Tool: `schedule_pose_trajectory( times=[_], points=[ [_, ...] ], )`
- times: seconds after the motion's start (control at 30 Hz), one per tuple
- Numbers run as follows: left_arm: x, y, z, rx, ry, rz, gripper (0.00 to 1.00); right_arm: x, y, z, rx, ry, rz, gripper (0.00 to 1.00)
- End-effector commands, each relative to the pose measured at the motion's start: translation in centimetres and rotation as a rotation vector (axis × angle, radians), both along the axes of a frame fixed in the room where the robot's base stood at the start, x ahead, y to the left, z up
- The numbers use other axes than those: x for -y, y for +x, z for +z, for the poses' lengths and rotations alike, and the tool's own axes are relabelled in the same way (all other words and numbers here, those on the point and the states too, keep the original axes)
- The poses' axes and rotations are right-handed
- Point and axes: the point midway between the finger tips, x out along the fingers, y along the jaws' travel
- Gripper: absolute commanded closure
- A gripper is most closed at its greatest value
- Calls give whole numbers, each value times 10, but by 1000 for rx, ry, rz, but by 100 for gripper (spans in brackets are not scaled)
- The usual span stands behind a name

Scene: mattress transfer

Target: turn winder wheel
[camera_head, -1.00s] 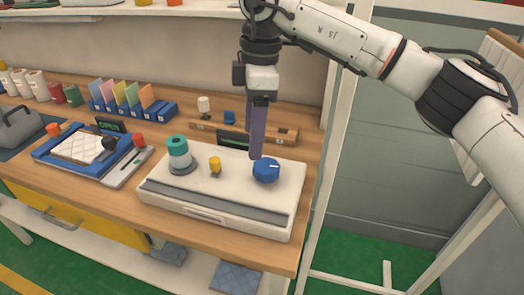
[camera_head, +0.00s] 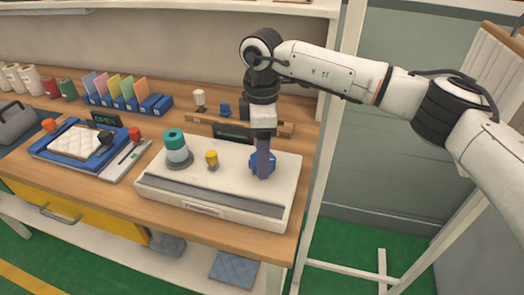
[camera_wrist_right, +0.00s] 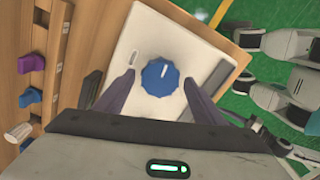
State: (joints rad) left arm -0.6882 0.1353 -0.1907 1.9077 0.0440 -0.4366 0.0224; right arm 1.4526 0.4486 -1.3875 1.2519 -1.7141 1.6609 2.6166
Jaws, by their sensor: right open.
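The winder is a white box (camera_head: 215,205) with a grey strip along its front, lying on the wooden bench. Its blue wheel (camera_head: 257,165) is a round knob with a scalloped rim at the right end of the top. The wheel also shows in the right wrist view (camera_wrist_right: 160,77), with a white mark near its top. My right gripper (camera_head: 263,174) points down at the wheel and partly hides it. In the wrist view its two fingers stand apart on either side of the wheel, with gaps visible. My left gripper is not in view.
A teal-topped spool (camera_head: 176,147) and a small yellow knob (camera_head: 211,158) stand on the box left of the wheel. A wooden rack (camera_head: 285,128) lies behind it. A white upright post (camera_head: 330,130) stands close to the bench's right end.

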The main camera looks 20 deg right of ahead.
Motion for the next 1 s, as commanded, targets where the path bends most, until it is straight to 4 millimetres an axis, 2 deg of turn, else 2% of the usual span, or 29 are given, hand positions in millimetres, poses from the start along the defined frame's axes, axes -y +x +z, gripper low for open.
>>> schedule_pose_trajectory(
  times=[0.13, 0.3, 0.4, 0.77, 1.0],
  points=[
    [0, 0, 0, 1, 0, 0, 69, 0, 0, 0, 0, 0, 0, 37],
    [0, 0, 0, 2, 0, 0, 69, 0, 0, 0, 0, 0, 0, 66],
    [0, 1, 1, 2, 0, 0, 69, 0, 0, 0, 0, 0, 0, 78],
    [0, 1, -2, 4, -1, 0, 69, 0, 0, 0, 0, -1, 68, 78],
    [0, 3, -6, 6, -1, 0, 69, 0, 0, -1, 0, -2, 235, 78]
  ],
)
